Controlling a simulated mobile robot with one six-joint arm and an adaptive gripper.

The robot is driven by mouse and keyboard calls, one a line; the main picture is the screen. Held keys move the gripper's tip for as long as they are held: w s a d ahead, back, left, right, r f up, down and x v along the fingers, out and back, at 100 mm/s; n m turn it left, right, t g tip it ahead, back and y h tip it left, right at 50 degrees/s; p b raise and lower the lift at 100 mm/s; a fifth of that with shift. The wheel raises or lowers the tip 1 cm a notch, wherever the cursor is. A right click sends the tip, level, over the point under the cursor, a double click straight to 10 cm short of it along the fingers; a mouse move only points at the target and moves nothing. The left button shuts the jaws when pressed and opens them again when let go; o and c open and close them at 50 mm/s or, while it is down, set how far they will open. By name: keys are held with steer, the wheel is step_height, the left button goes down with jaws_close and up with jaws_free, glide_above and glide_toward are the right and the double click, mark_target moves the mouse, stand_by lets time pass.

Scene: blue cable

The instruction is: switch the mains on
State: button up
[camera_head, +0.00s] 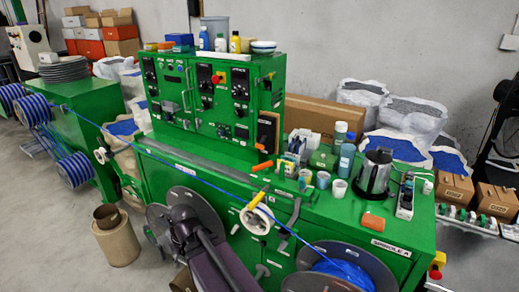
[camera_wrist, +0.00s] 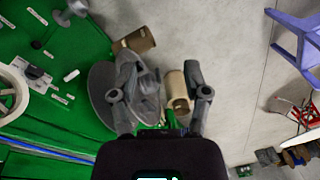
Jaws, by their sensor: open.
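A green machine carries an upright control cabinet (camera_head: 165,90) with dark dials, small buttons and labels too small to read. A red and yellow switch (camera_head: 217,78) sits on the cabinet's right-hand door; it may be the mains switch, and its position cannot be read. My gripper (camera_wrist: 160,68) is open and empty in the wrist view, its two fingers apart above the floor side of the machine. In the head view my dark arm reaches up from the bottom, low in front of the machine and well below the cabinet. The wrist view does not show the cabinet.
A blue cable (camera_head: 200,182) runs along the machine's front to a reel (camera_head: 340,270). A kettle (camera_head: 374,173), bottles and cups crowd the bench top. A cardboard drum (camera_head: 116,241) stands on the floor.

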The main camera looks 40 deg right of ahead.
steer(key=w+d+m+t+y+b, duration=0.1)
steer(key=w+d+t+y+b, duration=0.15)
steer(key=w, duration=0.35)
steer(key=w+d+m+t+y+b, duration=0.1)
steer(key=w+d+t+y+b, duration=0.2)
steer(key=w, duration=0.4)
steer(key=m+t+h+b, duration=0.8)
steer(key=m+t+h, duration=0.5)
steer(key=m, duration=0.6)
glide_toward(260, 145)
steer(key=s, duration=0.1)
steer(key=s+a, duration=0.1)
steer(key=s+a+g+h, duration=0.1)
steer(key=shift+s+f, duration=0.15)
steer(key=shift+f, duration=0.25)
steer(key=shift+d, duration=0.1)
steer(key=p+x, duration=0.2)
steer(key=x, duration=1.1)
steer(key=shift+w+d, duration=0.2)
steer(key=shift+w, duration=0.2)
